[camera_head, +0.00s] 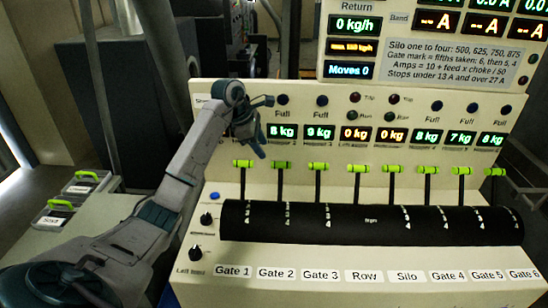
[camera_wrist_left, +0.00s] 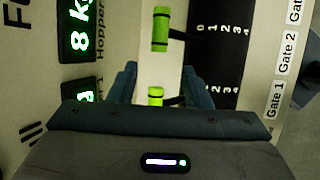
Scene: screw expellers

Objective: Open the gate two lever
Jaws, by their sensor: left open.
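The gate two lever is a dark stem with a bright green crossbar handle (camera_head: 281,164), standing upright at the top of its slot in the black drum (camera_head: 340,222). Its handle also shows in the left wrist view (camera_wrist_left: 160,28), beyond my fingertips. The "Gate 2" label (camera_head: 276,273) is below it. My left gripper (camera_head: 264,127) is open and empty, above and slightly left of this handle in the head view, in front of the hopper displays. In the left wrist view its fingers (camera_wrist_left: 160,80) straddle the gate one handle (camera_wrist_left: 155,95) in the picture; I cannot tell the depth.
The gate one handle (camera_head: 243,163) and gate three handle (camera_head: 318,165) flank the lever closely. More green-handled levers run to the right. Hopper displays (camera_head: 281,131) and round lamps line the panel above. Small bins (camera_head: 52,217) stand at the left.

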